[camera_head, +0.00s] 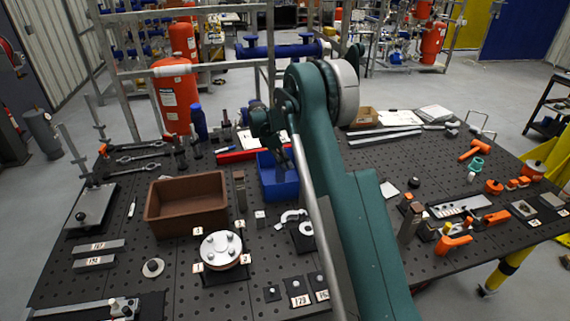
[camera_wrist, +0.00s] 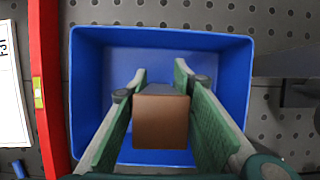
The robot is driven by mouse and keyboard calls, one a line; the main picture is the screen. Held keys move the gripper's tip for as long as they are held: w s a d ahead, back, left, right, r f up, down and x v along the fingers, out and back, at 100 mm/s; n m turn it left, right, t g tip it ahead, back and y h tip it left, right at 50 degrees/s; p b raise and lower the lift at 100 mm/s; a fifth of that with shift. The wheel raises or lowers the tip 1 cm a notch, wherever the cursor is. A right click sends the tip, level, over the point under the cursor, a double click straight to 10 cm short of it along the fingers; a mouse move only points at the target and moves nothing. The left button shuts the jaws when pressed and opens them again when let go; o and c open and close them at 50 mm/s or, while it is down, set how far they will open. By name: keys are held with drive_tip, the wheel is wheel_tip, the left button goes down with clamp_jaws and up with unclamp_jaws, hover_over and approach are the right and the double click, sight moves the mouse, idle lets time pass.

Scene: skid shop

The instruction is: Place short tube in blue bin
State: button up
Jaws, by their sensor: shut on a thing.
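The blue bin (camera_wrist: 90,110) fills the middle of the wrist view, seen from above with its open top towards the camera. It also shows in the head view (camera_head: 268,182), partly hidden by my arm. My gripper (camera_wrist: 160,78) is over the bin, its green-padded fingers on either side of a brown, square-ended piece, which I take as the short tube (camera_wrist: 161,122). The fingers are shut on it. The tube's height relative to the bin's rim cannot be told. The visible part of the bin's floor looks empty.
A red bar (camera_wrist: 50,90) lies along the bin's left side in the wrist view. In the head view a brown bin (camera_head: 187,205) stands left of the blue bin, with an upright brown post (camera_head: 240,190) between. A round flanged part (camera_head: 221,249) sits in front.

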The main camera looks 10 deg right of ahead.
drive_tip(key=shift+f, duration=0.15)
drive_tip(key=o, duration=1.1)
drive_tip(key=v, duration=1.2)
drive_tip(key=shift+b, duration=0.3)
drive_tip(key=shift+r, duration=0.3)
